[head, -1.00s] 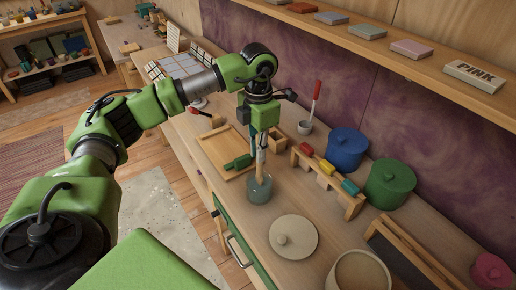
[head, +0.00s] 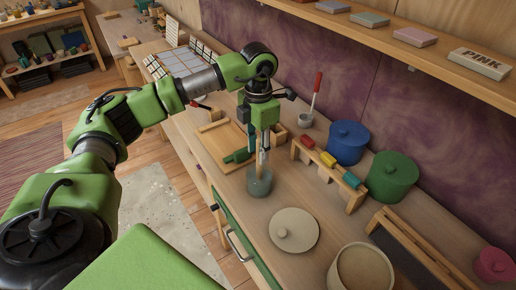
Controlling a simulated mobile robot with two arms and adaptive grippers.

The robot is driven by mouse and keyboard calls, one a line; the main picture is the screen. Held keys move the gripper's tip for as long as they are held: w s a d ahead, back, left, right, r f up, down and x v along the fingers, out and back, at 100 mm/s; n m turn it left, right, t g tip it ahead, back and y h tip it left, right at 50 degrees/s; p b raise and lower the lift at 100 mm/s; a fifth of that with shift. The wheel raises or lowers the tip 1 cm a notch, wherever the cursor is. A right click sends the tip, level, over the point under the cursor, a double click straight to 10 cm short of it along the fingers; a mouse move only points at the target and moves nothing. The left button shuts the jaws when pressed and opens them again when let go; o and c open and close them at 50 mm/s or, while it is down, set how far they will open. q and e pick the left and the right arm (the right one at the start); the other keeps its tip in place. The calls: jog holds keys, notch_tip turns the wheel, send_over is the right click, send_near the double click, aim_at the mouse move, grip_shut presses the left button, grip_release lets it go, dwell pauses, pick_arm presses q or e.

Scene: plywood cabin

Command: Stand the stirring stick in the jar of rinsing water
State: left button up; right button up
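The jar of rinsing water (head: 259,184) is a small grey-green glass on the bench, left of a round cream lid. My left gripper (head: 263,149) points down directly above it. A thin pale stirring stick (head: 261,160) runs down between the gripper's fingers, nearly upright, with its lower end at the jar and seemingly inside its mouth. The fingers are close around the stick; whether they touch it is too small to tell. My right gripper is out of view.
Right of the jar is a wooden rack (head: 328,168) with coloured blocks. Behind it stand a blue pot (head: 348,143) and a green pot (head: 389,177). The cream lid (head: 294,230) lies in front, a wooden tray (head: 222,146) behind left. A shelf (head: 430,62) overhangs the right side.

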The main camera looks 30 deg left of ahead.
pick_arm(q)
jog(key=shift+r, duration=0.2)
notch_tip(320, 180, up, 12)
jog(key=shift+f, duration=0.2)
jog(key=shift+f, duration=0.1)
dwell(1.0)
